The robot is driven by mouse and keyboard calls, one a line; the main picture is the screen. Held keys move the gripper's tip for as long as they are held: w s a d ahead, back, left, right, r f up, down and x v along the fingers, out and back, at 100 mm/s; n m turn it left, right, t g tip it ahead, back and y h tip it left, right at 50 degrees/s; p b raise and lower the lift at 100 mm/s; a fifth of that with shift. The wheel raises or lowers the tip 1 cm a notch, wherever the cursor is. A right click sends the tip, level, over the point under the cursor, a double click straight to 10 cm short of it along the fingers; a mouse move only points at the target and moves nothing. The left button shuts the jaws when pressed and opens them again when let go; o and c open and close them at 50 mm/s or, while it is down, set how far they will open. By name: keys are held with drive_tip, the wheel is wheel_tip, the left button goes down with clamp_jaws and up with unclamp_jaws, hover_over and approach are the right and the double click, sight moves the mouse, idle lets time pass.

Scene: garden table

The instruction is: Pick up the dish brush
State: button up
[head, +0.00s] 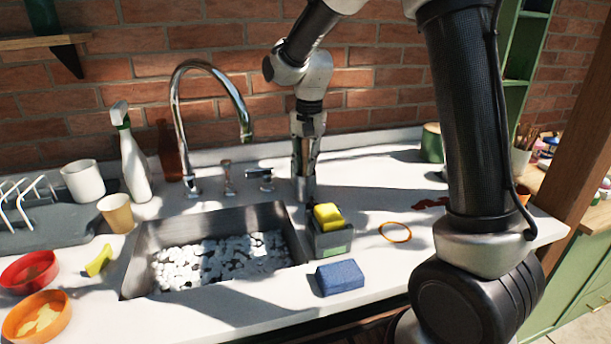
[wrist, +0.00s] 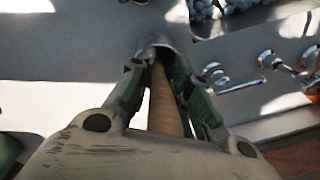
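My gripper (head: 305,178) points straight down over the counter behind the sink's right corner. In the wrist view, a pale wooden stick (wrist: 165,108), which looks like the dish brush's handle, runs between the two fingers of my gripper (wrist: 158,58). Narrow gaps show on both sides of the stick, so the fingers look open around it. The brush head is not visible. A grey rounded shape at the fingertips hides the lower end of the stick. In the head view my fingers cover the brush.
A grey caddy (head: 331,241) with a yellow sponge (head: 328,215) stands just in front of my gripper. The sink (head: 140,262) and faucet (head: 176,95) are to the left. The brick wall is close behind.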

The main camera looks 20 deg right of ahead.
clamp_jaws()
drive_tip(key=shift+r, duration=0.1)
wheel_tip(320, 180, up, 10)
drive_tip(key=shift+f, duration=0.1)
drive_tip(key=shift+s, duration=0.15)
idle(0.8)
